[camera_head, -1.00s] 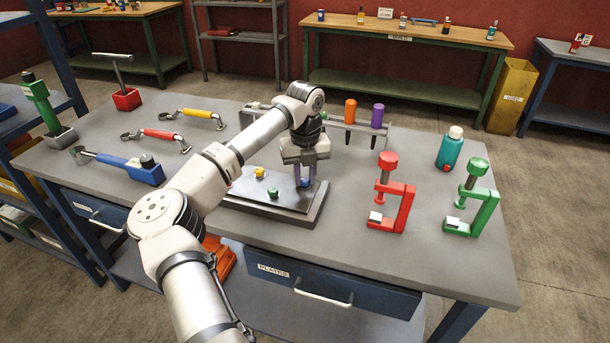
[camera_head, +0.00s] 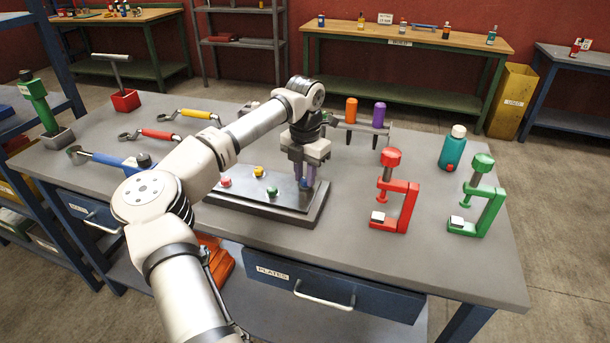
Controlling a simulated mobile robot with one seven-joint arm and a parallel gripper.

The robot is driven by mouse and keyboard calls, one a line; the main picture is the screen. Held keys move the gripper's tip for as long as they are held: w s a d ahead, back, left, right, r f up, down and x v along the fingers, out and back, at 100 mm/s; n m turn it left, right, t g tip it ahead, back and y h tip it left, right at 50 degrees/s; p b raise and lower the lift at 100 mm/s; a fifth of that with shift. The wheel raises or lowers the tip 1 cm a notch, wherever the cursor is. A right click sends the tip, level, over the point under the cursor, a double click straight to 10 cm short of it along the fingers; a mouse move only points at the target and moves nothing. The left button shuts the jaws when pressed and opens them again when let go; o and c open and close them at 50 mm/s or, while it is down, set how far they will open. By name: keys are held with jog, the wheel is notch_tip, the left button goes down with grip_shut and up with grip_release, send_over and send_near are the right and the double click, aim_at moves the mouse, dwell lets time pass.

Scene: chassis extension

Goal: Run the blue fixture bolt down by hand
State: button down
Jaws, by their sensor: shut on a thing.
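The blue fixture bolt (camera_head: 304,184) stands at the right rear part of a dark fixture plate (camera_head: 250,210) on the workbench. My gripper (camera_head: 306,177) points straight down over it, and its fingers are shut on the bolt's head. Only a little blue shows between the fingers, so how deep the bolt sits in the plate is hidden. A red bolt (camera_head: 225,182), a yellow bolt (camera_head: 258,171) and a green bolt (camera_head: 272,191) stand on the same plate to the left of my gripper.
A red clamp (camera_head: 395,200) and a green clamp (camera_head: 478,205) stand to the right, with a teal bottle (camera_head: 452,148) behind. A rack with an orange handle (camera_head: 351,110) and a purple handle (camera_head: 379,115) is behind my gripper. Wrenches (camera_head: 160,134) lie at left.

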aim_at(305, 178)
jog(key=m, duration=0.4)
jog(key=shift+m, duration=0.3)
jog(key=shift+w+r+m, duration=0.1)
jog(key=shift+m, duration=2.2)
jog(key=c, duration=1.2)
grip_release()
notch_tip(305, 178, up, 14)
jog(key=b, duration=0.2)
jog(key=shift+d+f, duration=0.1)
jog(key=shift+f, duration=0.1)
